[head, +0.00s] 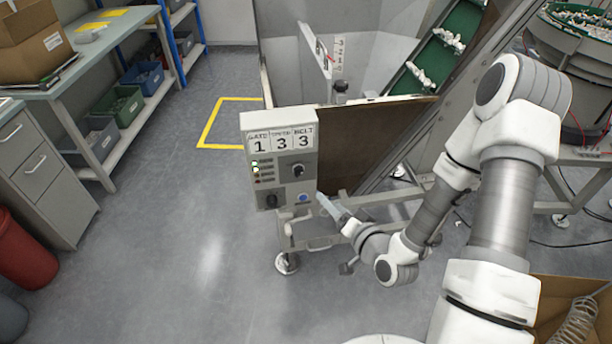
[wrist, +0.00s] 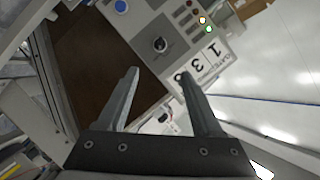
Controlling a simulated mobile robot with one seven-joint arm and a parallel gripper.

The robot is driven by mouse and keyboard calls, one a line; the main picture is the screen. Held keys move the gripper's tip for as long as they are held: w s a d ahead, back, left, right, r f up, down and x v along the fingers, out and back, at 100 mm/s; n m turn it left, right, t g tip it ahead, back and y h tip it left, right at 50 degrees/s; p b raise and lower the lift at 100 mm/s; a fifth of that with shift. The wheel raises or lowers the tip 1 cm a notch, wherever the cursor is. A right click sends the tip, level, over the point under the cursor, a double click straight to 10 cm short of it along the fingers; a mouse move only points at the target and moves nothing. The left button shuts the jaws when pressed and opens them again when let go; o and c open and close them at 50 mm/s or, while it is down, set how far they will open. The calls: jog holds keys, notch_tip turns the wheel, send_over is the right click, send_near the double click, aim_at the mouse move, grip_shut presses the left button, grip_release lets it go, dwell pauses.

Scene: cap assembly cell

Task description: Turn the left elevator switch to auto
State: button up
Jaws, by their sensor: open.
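A grey control box (head: 280,155) stands on the front of the elevator frame, with label cards reading 1, 3, 3. A black rotary knob (head: 298,170) is on its right half; it also shows in the wrist view (wrist: 159,45). A second dark knob (head: 271,201) is at its lower left. I cannot read which knob is the auto switch, nor its setting. A blue button (head: 303,198) is at the lower right. My gripper (head: 324,203) is at the box's lower right in the head view. In the wrist view it is open and empty (wrist: 157,73), its fingers pointing toward the box.
Small indicator lights (head: 256,168) line the box's left side. A brown panel (head: 365,145) and the green inclined conveyor (head: 445,50) are behind. A workbench (head: 125,30) with bins is at the left. The floor (head: 190,240) left of the box is clear.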

aim_at(301, 174)
jog(key=b+x, duration=0.4)
jog(key=b, duration=0.3)
jog(key=shift+w+f, duration=0.1)
jog(key=shift+f, duration=0.1)
jog(key=b, duration=0.5)
jog(key=shift+w+a+f, duration=0.15)
jog(key=shift+w+a, duration=0.1)
jog(key=x, duration=0.3)
jog(key=b+x, duration=0.1)
jog(key=x, duration=0.7)
jog(key=shift+w+a, duration=0.15)
jog(key=shift+w, duration=0.15)
grip_shut()
